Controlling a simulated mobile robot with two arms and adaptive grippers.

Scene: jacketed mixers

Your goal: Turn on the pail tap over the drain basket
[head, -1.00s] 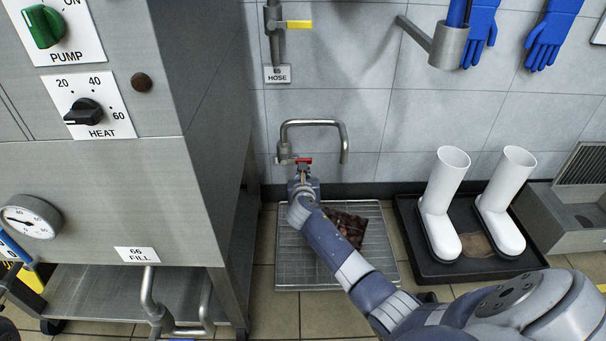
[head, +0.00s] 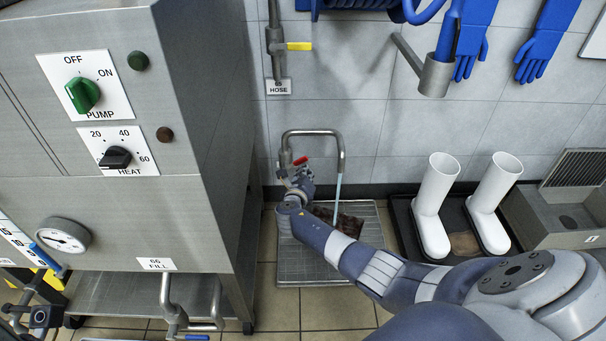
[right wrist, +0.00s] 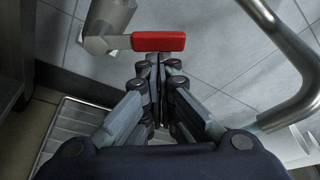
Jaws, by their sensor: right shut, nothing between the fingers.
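The pail tap (head: 284,158) stands at the wall with a bent spout (head: 341,148). Its red handle (head: 300,161) is turned to the side; it also shows level in the right wrist view (right wrist: 158,41). A thin stream of water (head: 338,190) falls from the spout toward the drain basket (head: 300,268), a grated tray on the floor. My right gripper (head: 303,176) is shut and empty, just below the handle; its fingertips (right wrist: 158,62) point at it. Whether they touch it I cannot tell.
A steel mixer cabinet (head: 110,215) stands close on the left. White boots (head: 435,205) stand in a black tray (head: 405,225) to the right. A hose valve with a yellow lever (head: 299,46) is above. A dark brown piece (head: 350,222) lies in the basket.

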